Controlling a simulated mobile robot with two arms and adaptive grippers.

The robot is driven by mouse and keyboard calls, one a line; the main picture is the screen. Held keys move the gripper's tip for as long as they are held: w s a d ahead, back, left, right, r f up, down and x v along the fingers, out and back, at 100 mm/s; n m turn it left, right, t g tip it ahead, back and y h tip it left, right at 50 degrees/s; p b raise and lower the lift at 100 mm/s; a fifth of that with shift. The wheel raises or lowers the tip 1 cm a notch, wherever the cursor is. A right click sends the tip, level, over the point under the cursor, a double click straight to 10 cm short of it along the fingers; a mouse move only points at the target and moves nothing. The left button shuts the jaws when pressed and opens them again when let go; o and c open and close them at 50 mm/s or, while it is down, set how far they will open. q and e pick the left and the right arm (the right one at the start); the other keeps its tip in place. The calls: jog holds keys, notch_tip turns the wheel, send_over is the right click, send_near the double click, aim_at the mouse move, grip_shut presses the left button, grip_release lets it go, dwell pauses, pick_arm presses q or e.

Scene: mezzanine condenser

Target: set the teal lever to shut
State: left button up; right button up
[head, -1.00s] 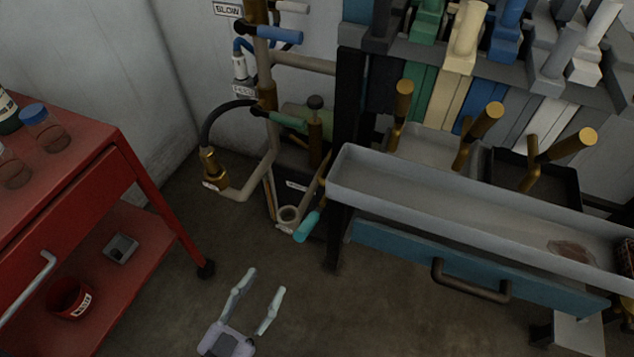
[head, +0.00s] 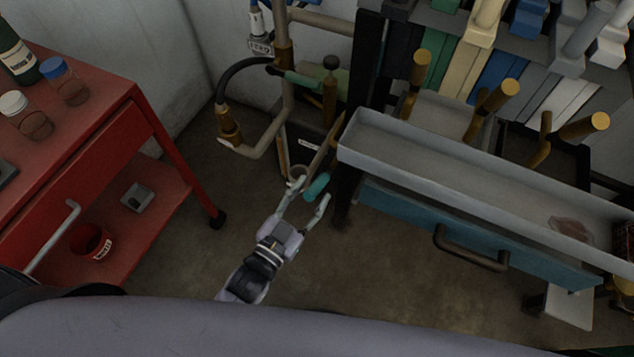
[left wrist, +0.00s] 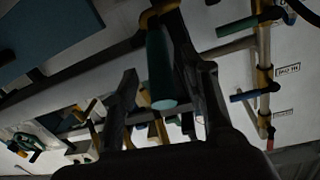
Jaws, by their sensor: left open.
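The teal lever (head: 317,186) is a short round grip low beside the left end of the grey trough, slanting down toward me. My left gripper (head: 310,190) is open, with one finger on each side of the lever's end in the head view. In the left wrist view the lever (left wrist: 161,72) shows as a dark teal bar with a round end, between the two spread fingers (left wrist: 168,95). A gap shows on both sides, and the fingers are not closed on it. My right gripper is not in view.
A red cart (head: 150,120) with bottles stands at the left. The grey trough (head: 440,165) and a blue drawer (head: 410,215) with a dark handle are at the right. A pipe with a green handle (head: 302,79) rises behind the lever. Floor between cart and drawer is clear.

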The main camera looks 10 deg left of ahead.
aim_at(317, 186)
pick_arm(q)
jog(key=shift+x, duration=1.6)
grip_shut()
